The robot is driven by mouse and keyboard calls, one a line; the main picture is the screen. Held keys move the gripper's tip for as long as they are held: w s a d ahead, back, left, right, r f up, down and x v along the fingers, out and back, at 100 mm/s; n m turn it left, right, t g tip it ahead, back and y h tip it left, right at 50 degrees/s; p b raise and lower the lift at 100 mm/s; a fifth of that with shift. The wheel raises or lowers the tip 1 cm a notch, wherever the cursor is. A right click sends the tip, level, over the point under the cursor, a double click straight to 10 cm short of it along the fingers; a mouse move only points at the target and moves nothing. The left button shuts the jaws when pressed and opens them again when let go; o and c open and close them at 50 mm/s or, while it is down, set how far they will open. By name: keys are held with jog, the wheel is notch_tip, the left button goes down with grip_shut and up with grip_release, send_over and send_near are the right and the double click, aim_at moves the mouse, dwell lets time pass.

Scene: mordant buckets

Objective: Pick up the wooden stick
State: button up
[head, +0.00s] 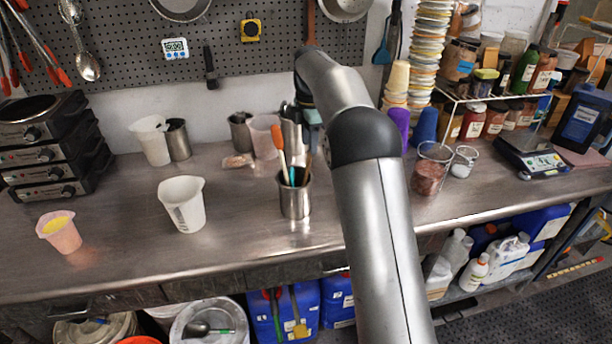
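A metal cup (294,200) stands on the steel bench and holds several upright tools. One is a thin brown stick (308,168), which looks like the wooden stick, leaning at the cup's right side. Beside it are an orange-and-white spatula (281,150) and a blue-tipped tool (292,176). My gripper (307,118) is at the far end of my arm, above and behind the cup. My arm partly hides it, so its fingers and their opening are unclear. I cannot tell whether it touches the stick.
White pitchers (183,204) and a pink cup with yellow contents (60,232) stand to the left. A beaker of reddish material (430,170), stacked cups (428,60) and a scale (533,156) are to the right. The bench front is mostly clear.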

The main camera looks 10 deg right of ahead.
jog(key=shift+s+f+p, duration=0.15)
jog(key=shift+f+p, duration=0.15)
jog(key=shift+f, duration=1.65)
grip_shut()
notch_tip(320, 180, up, 10)
notch_tip(320, 180, up, 5)
jog(key=p, duration=0.5)
jog(key=shift+f, duration=0.1)
